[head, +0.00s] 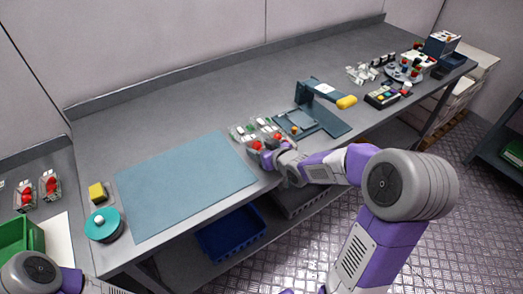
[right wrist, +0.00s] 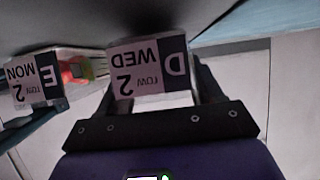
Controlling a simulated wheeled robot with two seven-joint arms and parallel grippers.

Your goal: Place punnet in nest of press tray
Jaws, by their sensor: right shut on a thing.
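My right gripper (head: 262,150) is at the front edge of the bench, beside a cluster of punnets (head: 242,131). In the right wrist view my right gripper (right wrist: 152,85) is shut on a clear punnet (right wrist: 148,70) with a label reading WED, row 2, D. The press tray (head: 298,121) is a dark plate under a press with a yellow handle (head: 347,102), just right of the gripper. Its nest is too small to make out. Of my left arm only a part shows at the lower left; its gripper is out of view.
A second punnet (right wrist: 35,80), labelled MON, row 2, E, with red berries, stands close beside the held one. A blue mat (head: 185,180) lies to the left. A teal round tub (head: 103,226) and yellow sponge (head: 97,192) are further left. Punnets and a button box (head: 388,96) stand right.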

